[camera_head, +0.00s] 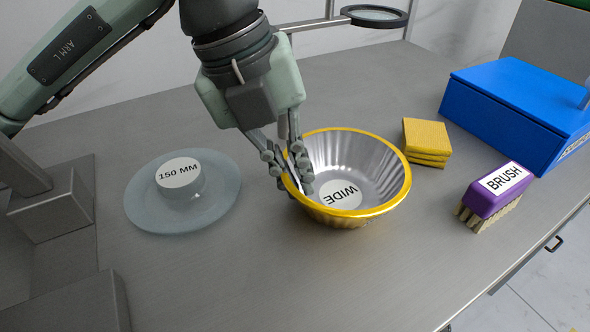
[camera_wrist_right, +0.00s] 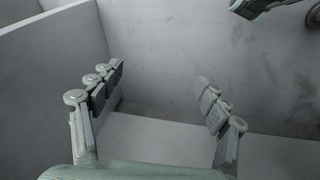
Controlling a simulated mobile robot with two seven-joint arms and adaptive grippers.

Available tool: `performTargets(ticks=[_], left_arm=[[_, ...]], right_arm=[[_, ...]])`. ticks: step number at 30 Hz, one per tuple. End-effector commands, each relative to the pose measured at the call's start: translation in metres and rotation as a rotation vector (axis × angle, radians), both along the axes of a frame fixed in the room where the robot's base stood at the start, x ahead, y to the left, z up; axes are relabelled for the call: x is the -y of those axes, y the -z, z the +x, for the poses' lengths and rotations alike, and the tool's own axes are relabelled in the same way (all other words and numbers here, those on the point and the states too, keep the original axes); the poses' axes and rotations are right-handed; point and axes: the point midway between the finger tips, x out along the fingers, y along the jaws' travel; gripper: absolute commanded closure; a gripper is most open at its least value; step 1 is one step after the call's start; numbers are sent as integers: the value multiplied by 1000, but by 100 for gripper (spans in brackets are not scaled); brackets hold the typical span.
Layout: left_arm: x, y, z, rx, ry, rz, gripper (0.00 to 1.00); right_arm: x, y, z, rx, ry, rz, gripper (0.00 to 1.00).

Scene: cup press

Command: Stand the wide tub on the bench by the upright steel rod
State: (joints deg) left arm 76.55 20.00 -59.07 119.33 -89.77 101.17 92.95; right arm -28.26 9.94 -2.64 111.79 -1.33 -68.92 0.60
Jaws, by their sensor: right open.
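The wide tub (camera_head: 388,206) is a ribbed silver bowl with a yellow rim and a "WIDE" label inside. It is upright at the middle of the bench (camera_head: 240,275); I cannot tell whether its base touches the bench. My left gripper (camera_head: 293,186) comes down from above and is shut on the tub's left rim, one finger inside and one outside. A thin upright metal rod (camera_head: 330,9) shows at the top edge beside a ring-shaped lens; most of it is out of frame. My right gripper (camera_wrist_right: 161,77) is open and empty in the right wrist view, facing plain grey surfaces.
A translucent lid-like disc (camera_head: 220,207) labelled "150 MM" lies left of the tub. Yellow sponges (camera_head: 426,137), a purple brush (camera_head: 483,202) and a blue box (camera_head: 510,105) are to the right. The ring lens (camera_head: 375,15) overhangs the back. The front middle of the bench is clear.

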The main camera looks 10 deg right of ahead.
Motion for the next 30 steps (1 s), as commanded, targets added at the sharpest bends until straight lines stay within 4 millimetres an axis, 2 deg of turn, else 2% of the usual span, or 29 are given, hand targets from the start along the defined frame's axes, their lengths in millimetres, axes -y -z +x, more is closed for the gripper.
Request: performTargets(ticks=[5, 6, 10, 22, 24, 30], left_arm=[[0, 3, 0, 0, 0, 0, 100], [0, 2, 0, 0, 0, 0, 91], [0, 2, 0, 0, 0, 0, 75], [0, -2, 0, 0, 0, 0, 74], [-3, -10, 1, 2, -1, 0, 74], [-15, -51, 2, 4, -2, -1, 74]], right_arm=[[-1, -6, 3, 10, -2, -2, 24], [-2, -11, 5, 16, -3, -1, 24], [-2, -15, 7, 24, -3, 0, 24], [1, -9, 0, 7, 1, -2, 24], [3, 1, -2, -4, 0, -4, 24], [2, 0, -2, -2, 0, -3, 24]])
